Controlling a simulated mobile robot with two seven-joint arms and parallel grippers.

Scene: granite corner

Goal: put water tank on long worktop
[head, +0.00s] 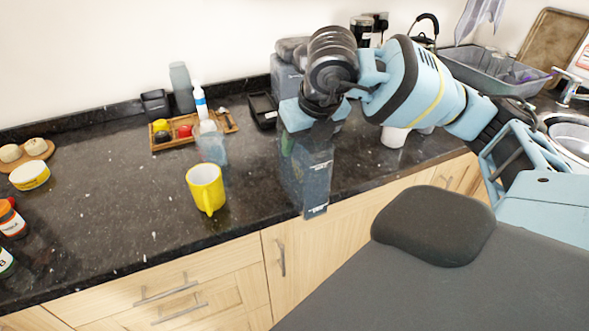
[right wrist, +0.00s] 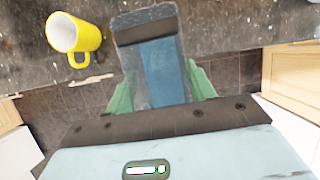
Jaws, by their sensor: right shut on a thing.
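My right gripper (head: 312,128) points down over the front part of the long worktop (head: 110,235). It is shut on the water tank (head: 312,180), a see-through, blue-grey, tall box that hangs upright below the fingers. In the head view the tank's lower end overlaps the worktop's front edge; I cannot tell whether it touches anything. In the right wrist view the tank (right wrist: 155,62) sits between the greenish fingers of the gripper (right wrist: 163,88). My left gripper is not in view.
A yellow mug (head: 205,187) stands left of the tank, with a clear bottle (head: 211,148) behind it. A wooden tray (head: 178,138) with small items, a black holder (head: 263,111) and a grey machine (head: 285,75) stand farther back. The worktop's left middle is clear.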

